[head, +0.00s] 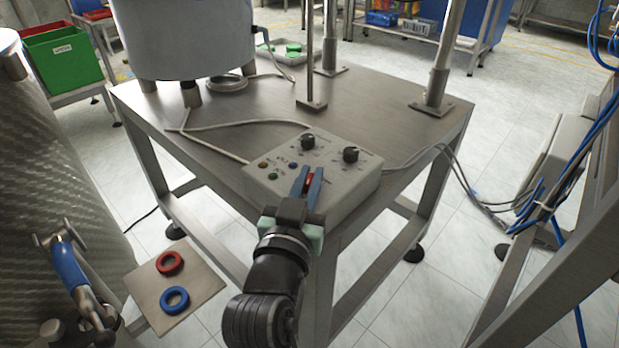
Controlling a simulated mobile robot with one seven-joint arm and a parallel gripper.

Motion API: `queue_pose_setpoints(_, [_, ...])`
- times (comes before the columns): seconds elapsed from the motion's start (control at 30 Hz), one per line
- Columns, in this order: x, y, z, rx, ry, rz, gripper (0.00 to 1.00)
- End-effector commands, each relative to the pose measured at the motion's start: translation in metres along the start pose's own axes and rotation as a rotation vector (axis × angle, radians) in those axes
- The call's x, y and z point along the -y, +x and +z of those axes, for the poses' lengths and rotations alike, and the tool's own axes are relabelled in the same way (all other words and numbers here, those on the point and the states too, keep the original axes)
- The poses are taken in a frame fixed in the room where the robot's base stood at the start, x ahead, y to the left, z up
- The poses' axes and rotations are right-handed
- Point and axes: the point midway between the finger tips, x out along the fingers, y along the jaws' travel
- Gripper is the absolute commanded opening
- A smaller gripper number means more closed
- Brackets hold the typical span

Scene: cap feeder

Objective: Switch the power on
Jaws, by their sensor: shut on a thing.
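A grey control box (345,196) sits at the near edge of the steel table. It has two black knobs, one at the back (307,142) and one at the right (350,155), and several small coloured buttons or lamps on its left part. My gripper (307,172) reaches over the box's front edge with its blue fingers at the panel. A red switch (309,181) shows between the fingers, and they are shut on it. The fingers hide part of the switch, so its position cannot be told.
The steel table (400,122) carries a large grey bowl (190,40) at the back left and metal posts. A cable runs from the box's right side. A plate with a red ring (170,263) and a blue ring (175,299) is at the lower left. Blue hoses hang at the right.

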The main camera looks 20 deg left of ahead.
Motion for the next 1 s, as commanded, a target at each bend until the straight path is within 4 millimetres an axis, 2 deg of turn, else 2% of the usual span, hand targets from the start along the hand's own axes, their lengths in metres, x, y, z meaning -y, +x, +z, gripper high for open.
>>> queue_pose_setpoints(0.27, [0.0011, -0.0003, 0.0027, -0.001, 0.000, 0.043, 0.00])
queue_pose_setpoints(0.47, [0.0015, -0.0003, 0.0041, -0.004, 0.001, 0.138, 0.00])
queue_pose_setpoints(1.0, [0.0021, 0.0005, 0.0022, -0.004, 0.002, 0.606, 0.00])
